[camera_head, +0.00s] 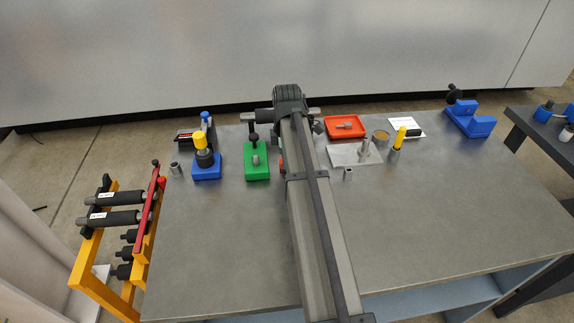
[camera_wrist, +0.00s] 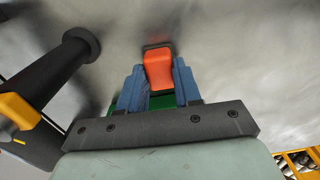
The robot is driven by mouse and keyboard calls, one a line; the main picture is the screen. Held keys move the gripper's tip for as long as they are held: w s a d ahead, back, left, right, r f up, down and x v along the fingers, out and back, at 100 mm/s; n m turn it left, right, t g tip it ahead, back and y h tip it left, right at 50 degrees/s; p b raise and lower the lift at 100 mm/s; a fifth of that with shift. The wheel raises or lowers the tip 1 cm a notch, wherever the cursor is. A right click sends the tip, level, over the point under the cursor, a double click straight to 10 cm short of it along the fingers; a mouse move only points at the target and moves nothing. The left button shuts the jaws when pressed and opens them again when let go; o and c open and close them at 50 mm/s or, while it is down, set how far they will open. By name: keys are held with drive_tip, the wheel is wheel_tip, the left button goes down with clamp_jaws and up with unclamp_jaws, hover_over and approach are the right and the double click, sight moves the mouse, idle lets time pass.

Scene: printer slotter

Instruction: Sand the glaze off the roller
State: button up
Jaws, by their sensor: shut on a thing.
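My gripper (camera_wrist: 158,85) is shut on an orange-red block (camera_wrist: 158,70) with a dark edge at its far end. Its blue-grey fingers press on both sides of the block. Part of a green thing shows behind the fingers. In the head view my arm hides most of the gripper, and a bit of orange-red shows beside the arm. Two dark rollers, an upper one (camera_head: 106,199) and a lower one (camera_head: 113,219), lie across a yellow rack at the left. They have grey shaft ends and white labels. I cannot tell glaze on their surfaces.
A green block (camera_head: 256,170) with a dark knob and a blue stand (camera_head: 206,170) with a yellow-topped tool are left of my arm. A red tray (camera_head: 345,132), a pale plate (camera_head: 340,155) and a blue fixture (camera_head: 477,124) are right. The front of the table (camera_head: 450,220) is clear.

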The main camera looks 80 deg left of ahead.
drive_tip(key=shift+r, duration=0.15)
drive_tip(key=shift+r, duration=3.35)
